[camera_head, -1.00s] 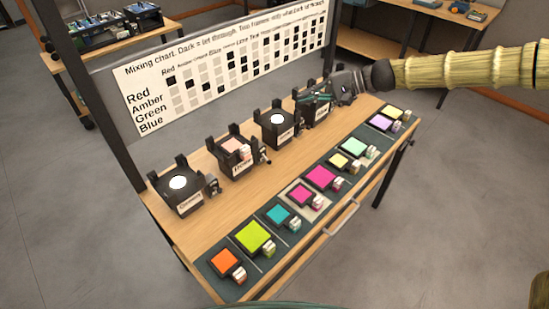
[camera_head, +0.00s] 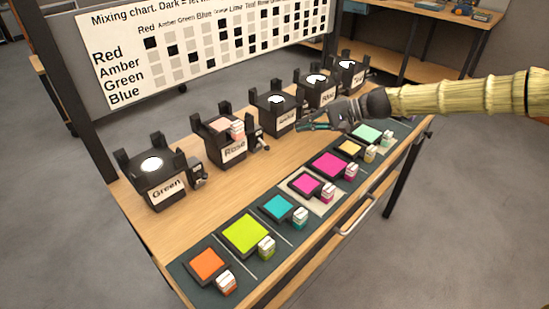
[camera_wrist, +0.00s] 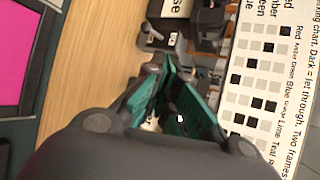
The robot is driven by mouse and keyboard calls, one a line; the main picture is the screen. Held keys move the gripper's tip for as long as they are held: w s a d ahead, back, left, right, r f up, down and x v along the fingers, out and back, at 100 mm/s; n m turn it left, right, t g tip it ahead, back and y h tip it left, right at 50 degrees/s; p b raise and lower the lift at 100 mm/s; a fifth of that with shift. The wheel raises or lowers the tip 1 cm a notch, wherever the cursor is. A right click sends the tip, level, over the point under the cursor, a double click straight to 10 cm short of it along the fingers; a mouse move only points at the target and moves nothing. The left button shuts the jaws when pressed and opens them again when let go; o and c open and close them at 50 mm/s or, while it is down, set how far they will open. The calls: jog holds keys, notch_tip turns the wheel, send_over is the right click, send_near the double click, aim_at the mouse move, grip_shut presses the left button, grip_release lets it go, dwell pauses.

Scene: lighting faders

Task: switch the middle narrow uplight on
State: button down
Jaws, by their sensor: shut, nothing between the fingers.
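Several black uplights stand in a row on the wooden bench. The middle one (camera_head: 277,112) has a bright white top and a label too small to read. My gripper (camera_head: 306,126) is just in front and right of it in the head view, its teal fingers together and empty. The middle uplight's own switch is hidden or hard to make out behind my fingers. Contact cannot be told.
The Green uplight (camera_head: 158,184) and the Rose uplight (camera_head: 228,138) stand to the left; two more stand behind to the right. Coloured gel frames, including a lime one (camera_head: 244,232), line the bench front. A mixing chart (camera_head: 205,50) stands behind. Bare wood lies between the rows.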

aim_at(263, 144)
jog(key=shift+f+b, duration=1.35)
jog(key=shift+f, duration=0.65)
jog(key=x, duration=1)
jog(key=shift+b, duration=0.4)
jog(key=shift+r+p, duration=0.25)
jog(key=shift+p, duration=0.2)
